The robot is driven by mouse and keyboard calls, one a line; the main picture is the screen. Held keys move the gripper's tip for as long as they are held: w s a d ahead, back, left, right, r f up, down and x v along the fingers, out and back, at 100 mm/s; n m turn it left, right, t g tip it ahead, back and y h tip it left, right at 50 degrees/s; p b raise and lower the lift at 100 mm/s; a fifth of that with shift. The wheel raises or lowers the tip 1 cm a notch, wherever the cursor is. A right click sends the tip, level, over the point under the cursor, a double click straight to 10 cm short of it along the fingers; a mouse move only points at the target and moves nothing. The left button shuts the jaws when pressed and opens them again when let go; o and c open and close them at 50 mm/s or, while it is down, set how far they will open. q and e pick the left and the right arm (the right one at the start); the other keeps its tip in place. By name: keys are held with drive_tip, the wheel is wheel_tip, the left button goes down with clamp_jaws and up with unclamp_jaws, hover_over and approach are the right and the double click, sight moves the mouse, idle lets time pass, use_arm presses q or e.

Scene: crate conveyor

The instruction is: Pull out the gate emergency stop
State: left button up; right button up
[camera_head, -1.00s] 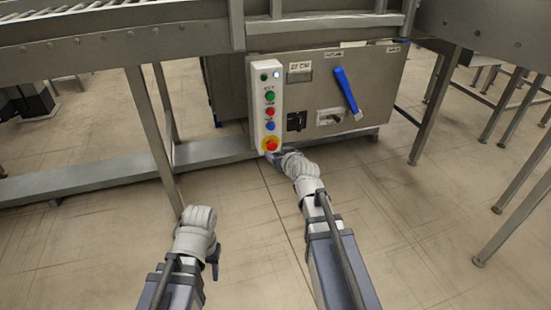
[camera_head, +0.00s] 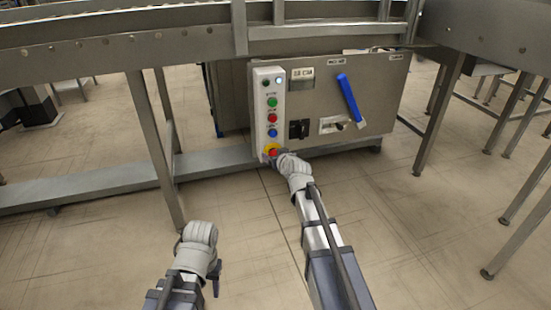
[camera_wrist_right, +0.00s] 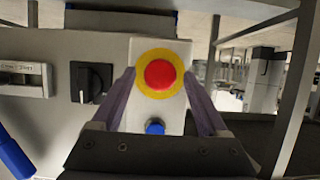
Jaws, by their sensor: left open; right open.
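The gate emergency stop (camera_head: 271,148) is a red mushroom button on a yellow ring, at the bottom of the white button strip (camera_head: 256,120). In the right wrist view the red button (camera_wrist_right: 160,74) stands between the two fingers of my right gripper (camera_wrist_right: 159,82). The fingers are open on either side of it; I cannot tell whether they touch it. In the head view my right gripper (camera_head: 278,157) is at the strip's lower end and partly hides the button. My left gripper (camera_head: 216,278) is open, low over the floor, away from the panel.
The grey cabinet has a blue lever (camera_head: 348,97), a black rotary switch (camera_head: 299,129) and a latch plate (camera_head: 335,124). Green, red and blue buttons (camera_head: 273,132) sit above the stop. A conveyor leg (camera_head: 157,150) and low beam (camera_head: 90,188) stand left. Open floor lies in front.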

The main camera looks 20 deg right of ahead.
clamp_jaws()
idle(0.7)
idle(0.7)
